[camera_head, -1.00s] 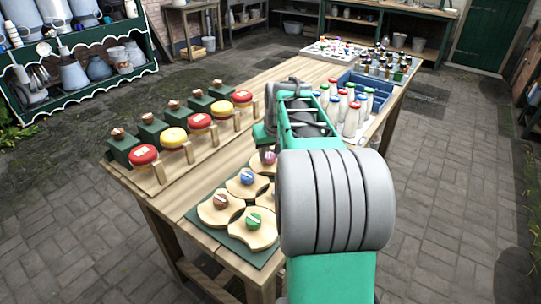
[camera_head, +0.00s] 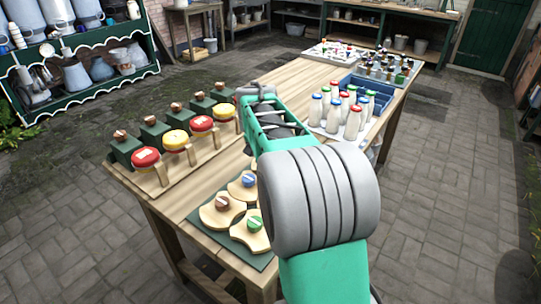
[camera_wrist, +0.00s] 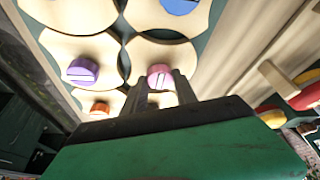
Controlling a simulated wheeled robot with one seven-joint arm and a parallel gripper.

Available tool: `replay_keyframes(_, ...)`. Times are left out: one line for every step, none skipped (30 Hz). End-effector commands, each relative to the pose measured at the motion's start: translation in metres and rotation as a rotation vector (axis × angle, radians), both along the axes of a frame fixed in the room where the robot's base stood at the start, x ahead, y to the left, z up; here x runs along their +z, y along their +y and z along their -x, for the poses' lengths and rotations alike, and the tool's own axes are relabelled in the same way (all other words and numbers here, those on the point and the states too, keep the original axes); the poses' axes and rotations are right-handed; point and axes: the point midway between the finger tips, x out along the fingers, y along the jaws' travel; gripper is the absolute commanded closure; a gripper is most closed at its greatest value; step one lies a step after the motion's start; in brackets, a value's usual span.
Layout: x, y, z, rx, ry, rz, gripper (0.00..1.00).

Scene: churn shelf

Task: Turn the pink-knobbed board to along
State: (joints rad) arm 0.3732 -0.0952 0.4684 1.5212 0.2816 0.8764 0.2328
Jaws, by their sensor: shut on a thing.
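The pink-knobbed board shows in the wrist view as a pale board with concave edges (camera_wrist: 148,52) on a dark green base. Its round pink knob (camera_wrist: 160,76) has a pale stripe across it. My gripper (camera_wrist: 162,86) has one finger on each side of this knob and is shut on it. The fingers and the gripper body hide part of the board. In the head view my arm hides the gripper, the pink knob and its board.
Neighbouring boards have a purple knob (camera_wrist: 82,70), an orange knob (camera_wrist: 100,107), a blue knob (camera_head: 249,180), a brown knob (camera_head: 222,201) and a green knob (camera_head: 254,223). Red and yellow lidded things (camera_head: 176,140) stand in a row at left. Milk bottles (camera_head: 353,122) stand right of my arm.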

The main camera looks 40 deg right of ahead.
Motion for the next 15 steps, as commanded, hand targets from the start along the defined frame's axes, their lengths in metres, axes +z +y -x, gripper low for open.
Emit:
replay_keyframes(-0.0002,0.0001,-0.0001,-0.002,0.000,0.000,1.00)
replay_keyframes(-0.0003,0.0000,-0.0001,-0.003,0.000,0.000,1.00)
replay_keyframes(-0.0003,0.0000,-0.0001,-0.003,0.000,0.000,1.00)
replay_keyframes(-0.0003,0.0000,-0.0001,-0.003,0.000,0.000,1.00)
replay_keyframes(-0.0003,0.0000,-0.0001,-0.003,0.000,0.000,1.00)
replay_keyframes(-0.0003,0.0000,0.0000,-0.003,0.000,0.000,1.00)
replay_keyframes(-0.0003,0.0000,0.0000,-0.003,0.000,0.000,1.00)
replay_keyframes(-0.0003,-0.0001,-0.0001,-0.003,0.000,0.000,1.00)
replay_keyframes(-0.0003,-0.0001,-0.0001,-0.003,0.000,0.000,1.00)
replay_keyframes(-0.0003,-0.0001,-0.0001,-0.002,0.000,0.000,0.65)
replay_keyframes(-0.0003,-0.0001,-0.0001,-0.002,0.000,0.000,0.63)
replay_keyframes(-0.0003,-0.0002,0.0000,-0.002,0.000,0.000,0.59)
replay_keyframes(-0.0002,-0.0001,0.0000,-0.002,0.000,0.000,0.57)
replay_keyframes(-0.0003,-0.0002,0.0000,-0.002,0.000,0.000,0.55)
replay_keyframes(-0.0002,-0.0001,0.0000,-0.002,-0.001,-0.001,0.51)
